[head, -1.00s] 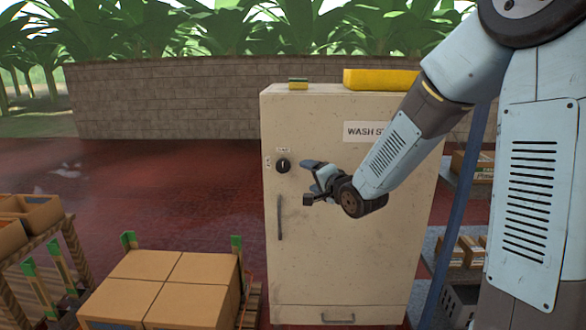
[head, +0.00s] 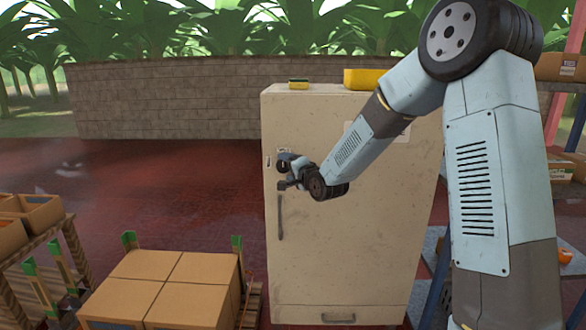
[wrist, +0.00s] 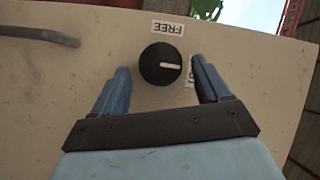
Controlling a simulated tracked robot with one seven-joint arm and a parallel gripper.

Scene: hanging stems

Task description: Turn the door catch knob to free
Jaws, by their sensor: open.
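The black round door catch knob (wrist: 160,64) is on the cream cabinet door (wrist: 60,85). Its white pointer line points right in the wrist view, towards a label (wrist: 190,82) mostly hidden by my right finger. The upside-down FREE label (wrist: 167,28) is above the knob in that view. My gripper (wrist: 160,66) is open, with one blue finger on each side of the knob and a visible gap at the left finger. In the head view my gripper (head: 282,171) is at the knob's place on the cabinet (head: 350,240) and partly covers it.
A dark door handle (head: 280,217) is below the knob. A sponge (head: 299,84) and a yellow object (head: 362,79) are on the cabinet top. Stacked cardboard boxes (head: 170,285) stand at the front left. Red floor (head: 180,200) is open left of the cabinet.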

